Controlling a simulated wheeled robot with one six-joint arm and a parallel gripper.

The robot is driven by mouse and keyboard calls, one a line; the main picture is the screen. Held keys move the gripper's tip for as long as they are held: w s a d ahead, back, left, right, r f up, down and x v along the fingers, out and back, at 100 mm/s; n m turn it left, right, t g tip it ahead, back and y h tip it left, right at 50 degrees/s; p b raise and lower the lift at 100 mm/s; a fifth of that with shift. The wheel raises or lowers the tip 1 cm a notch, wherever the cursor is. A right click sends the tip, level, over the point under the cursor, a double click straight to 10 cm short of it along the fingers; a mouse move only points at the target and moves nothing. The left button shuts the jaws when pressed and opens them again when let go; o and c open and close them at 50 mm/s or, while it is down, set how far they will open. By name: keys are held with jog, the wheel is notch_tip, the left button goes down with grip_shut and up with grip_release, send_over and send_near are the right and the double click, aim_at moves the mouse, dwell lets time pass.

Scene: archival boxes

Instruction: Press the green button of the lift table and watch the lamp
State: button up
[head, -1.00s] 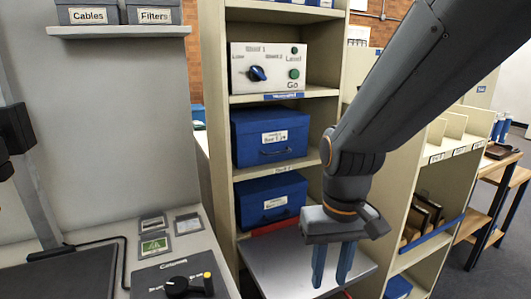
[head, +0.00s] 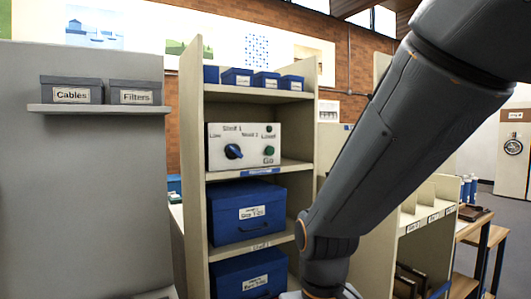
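A white control box (head: 218,158) stands on a shelf at the middle left of the head view. It carries a blue knob (head: 233,151), a dark green round lamp (head: 269,128) marked Level, and a green button (head: 268,150) marked Go below it. The lamp looks dark. Its small labels are hard to read, and I cannot tell exactly where the knob points. My arm comes down from the upper right, and its end runs below the bottom edge. My gripper is out of view, right of and below the box. The lift table's top is not clearly visible.
Two blue boxes (head: 246,211) sit on the shelves below the control box. Small blue boxes (head: 237,78) line the top shelf. A wall shelf (head: 97,108) at left holds the Cables and Filters boxes. Open space shows left of my arm before the shelving unit.

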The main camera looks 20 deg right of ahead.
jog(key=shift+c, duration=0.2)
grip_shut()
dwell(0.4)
